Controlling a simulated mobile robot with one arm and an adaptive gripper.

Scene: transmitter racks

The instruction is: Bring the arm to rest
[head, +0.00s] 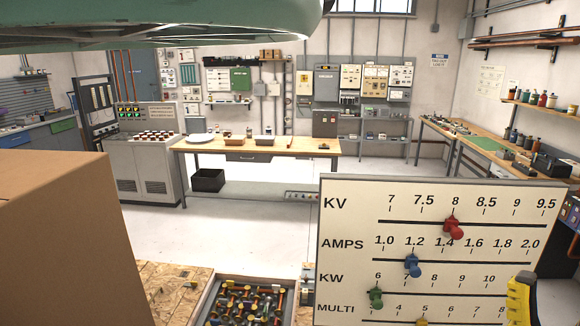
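My gripper does not show in the head view, and I cannot see what it holds or how the arm is posed. A pale board (350,225) with KV, AMPS, KW and MULTI scales stands close at the lower right. A red peg (453,226) sits on its KV line near 8, a blue peg (412,265) on the AMPS line near 1.2, and a green peg (376,297) on the KW line near 6. A yellow peg (424,322) on the MULTI line is cut off by the frame's bottom edge.
A cardboard box (55,230) stands close at the left. A tray (289,305) of jumbled small parts lies at the bottom. A yellow-and-black object (521,298) is at the board's right edge. A wooden workbench (300,146) stands farther back, with open floor before it.

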